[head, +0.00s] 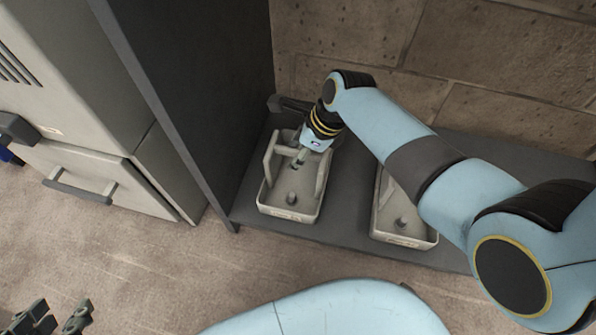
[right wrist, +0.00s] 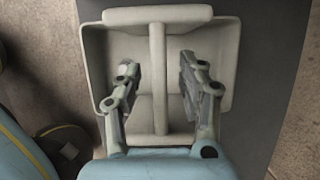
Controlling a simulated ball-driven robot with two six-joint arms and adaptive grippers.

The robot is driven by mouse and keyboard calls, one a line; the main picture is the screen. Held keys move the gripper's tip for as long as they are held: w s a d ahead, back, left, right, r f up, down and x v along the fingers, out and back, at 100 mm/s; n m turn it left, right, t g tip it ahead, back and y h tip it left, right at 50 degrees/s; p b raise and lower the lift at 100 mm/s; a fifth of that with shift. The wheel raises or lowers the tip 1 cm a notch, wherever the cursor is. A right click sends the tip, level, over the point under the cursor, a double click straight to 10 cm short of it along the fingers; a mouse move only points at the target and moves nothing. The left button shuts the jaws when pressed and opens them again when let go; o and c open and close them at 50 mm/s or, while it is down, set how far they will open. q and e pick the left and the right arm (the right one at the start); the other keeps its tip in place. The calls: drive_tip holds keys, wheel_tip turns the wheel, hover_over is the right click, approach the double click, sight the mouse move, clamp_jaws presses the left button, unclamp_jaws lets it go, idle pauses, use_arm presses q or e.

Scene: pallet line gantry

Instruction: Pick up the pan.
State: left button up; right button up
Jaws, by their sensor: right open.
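The pan appears to be the pale grey open tray with raised bars (head: 290,211), standing on a dark shelf below the wall. In the right wrist view the pan (right wrist: 94,60) fills the upper middle, with a straight bar along its centre. My right gripper (head: 299,161) reaches down into the pan's far part. Its open fingers (right wrist: 158,68) lie on either side of the central bar, with a gap on each side. My left gripper (head: 60,314) is at the bottom left corner, empty, its fingers apart, far from the pan.
A second similar tray (head: 408,239) stands to the right on the same shelf (head: 345,215), partly hidden by my right arm. A dark upright panel (head: 190,90) rises close on the left. A cabinet with a drawer (head: 100,185) stands beyond it. The floor in front is clear.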

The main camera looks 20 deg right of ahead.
drive_tip(key=shift+c, duration=0.2)
clamp_jaws()
idle(0.4)
